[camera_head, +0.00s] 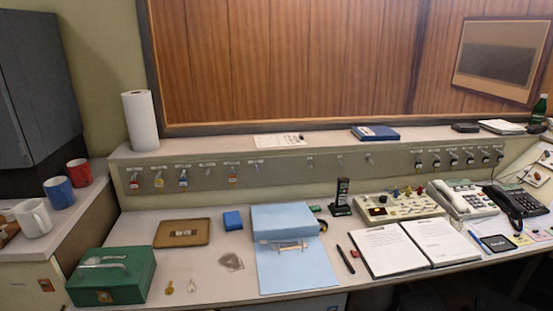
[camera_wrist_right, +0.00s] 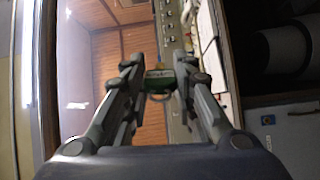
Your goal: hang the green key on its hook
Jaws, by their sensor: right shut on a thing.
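My right gripper (camera_wrist_right: 160,92) shows only in the right wrist view. Its two fingers are closed on a key with a green tag (camera_wrist_right: 160,79), held between the fingertips. The tag has a pale label strip, too small to read, and a metal ring or key part shows just below it. The hook rail (camera_head: 285,170) runs along the back of the desk in the head view. Red, yellow and blue tags hang at its left, and several dark ones at its right. Hooks in the middle look empty. The green key's own hook cannot be told. My left gripper is in neither view.
A paper roll (camera_head: 140,121) stands on the upper ledge. The space before the middle rail is partly free.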

